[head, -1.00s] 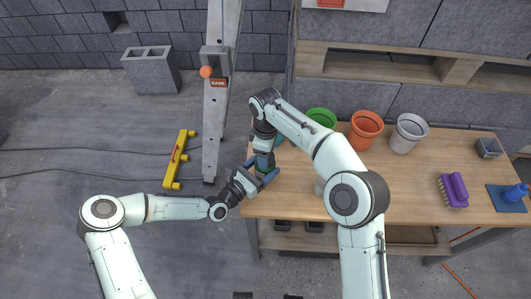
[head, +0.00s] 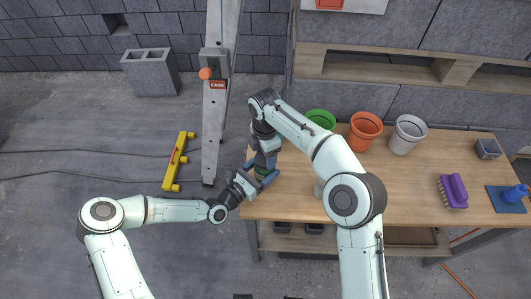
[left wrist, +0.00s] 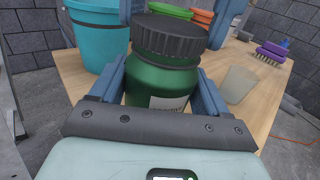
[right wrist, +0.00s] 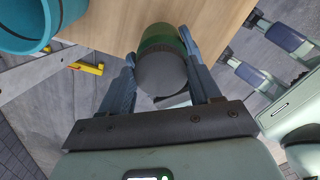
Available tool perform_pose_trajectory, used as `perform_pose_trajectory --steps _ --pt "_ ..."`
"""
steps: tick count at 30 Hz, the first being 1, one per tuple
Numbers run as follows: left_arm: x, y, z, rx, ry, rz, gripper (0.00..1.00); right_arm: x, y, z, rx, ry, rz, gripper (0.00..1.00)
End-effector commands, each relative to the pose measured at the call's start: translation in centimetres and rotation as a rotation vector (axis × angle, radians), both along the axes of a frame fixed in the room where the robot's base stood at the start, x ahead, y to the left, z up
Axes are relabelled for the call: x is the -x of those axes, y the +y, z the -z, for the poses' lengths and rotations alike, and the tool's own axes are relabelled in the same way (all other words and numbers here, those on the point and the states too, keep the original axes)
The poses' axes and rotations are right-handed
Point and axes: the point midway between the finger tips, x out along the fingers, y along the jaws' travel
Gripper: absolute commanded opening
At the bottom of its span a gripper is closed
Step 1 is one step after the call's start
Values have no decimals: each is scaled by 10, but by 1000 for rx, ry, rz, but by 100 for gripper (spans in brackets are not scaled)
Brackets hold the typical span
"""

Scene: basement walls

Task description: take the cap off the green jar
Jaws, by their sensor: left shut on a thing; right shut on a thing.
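The green jar (left wrist: 160,85) stands at the left end of the workbench, with a ribbed dark cap (left wrist: 170,36) on top and a pale label low on its side. My left gripper (head: 262,181) is shut on the jar's body, one finger on each side. My right gripper (head: 265,161) reaches down from above and is shut on the cap. In the right wrist view the round cap (right wrist: 161,74) sits between its fingers, with the green body beyond. A thin green band shows under the cap; I cannot tell whether the cap is loose.
A teal pot (left wrist: 98,35) stands close beside the jar. Green (head: 321,118), orange (head: 366,130) and white (head: 408,134) pots line the back of the workbench (head: 400,190). A purple brush (head: 453,190) lies at the right. The bench's middle is mostly clear.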

Motion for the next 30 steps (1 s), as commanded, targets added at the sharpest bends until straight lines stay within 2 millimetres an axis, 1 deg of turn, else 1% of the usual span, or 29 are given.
perform_pose_trajectory --steps 1,5,21,30 --pt "3 -5 -1 0 -3 13 0 0 4 -2 -10 -5 -3 26" --pt "3 -5 -1 0 -3 12 0 0 4 -4 -10 -5 -3 26" --pt "1 -2 0 -1 -1 5 0 0 2 -22 -6 -3 -1 26" --pt "0 0 -1 0 -1 1 0 0 1 -23 -2 -1 0 26"
